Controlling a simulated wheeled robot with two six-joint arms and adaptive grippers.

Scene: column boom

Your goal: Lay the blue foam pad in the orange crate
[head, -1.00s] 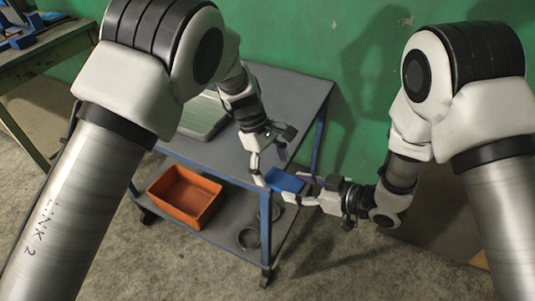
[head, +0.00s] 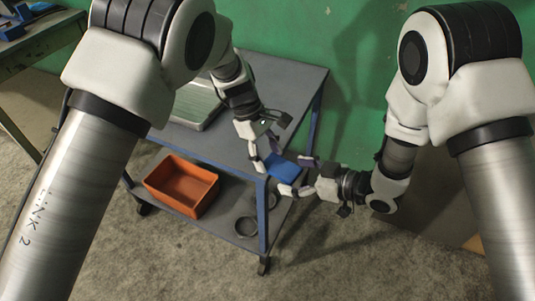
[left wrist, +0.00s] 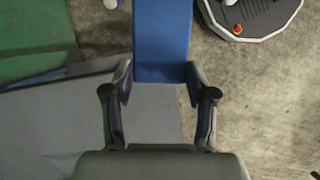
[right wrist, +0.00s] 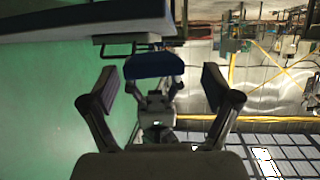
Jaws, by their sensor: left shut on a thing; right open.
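The blue foam pad (head: 283,168) is held above the right front corner of the cart. My left gripper (head: 268,163) is shut on it; in the left wrist view the pad (left wrist: 162,40) sits between the fingertips (left wrist: 160,84). My right gripper (head: 296,176) is open beside the pad's right end. In the right wrist view the pad (right wrist: 153,64) lies ahead of the open fingers (right wrist: 160,88), apart from them. The orange crate (head: 181,186) stands on the cart's lower shelf at the left, and its visible inside looks empty.
The grey cart top (head: 285,90) carries a pale flat device (head: 197,103). Round grey dishes (head: 246,226) sit right of the crate on the lower shelf. A green wall (head: 300,35) is behind.

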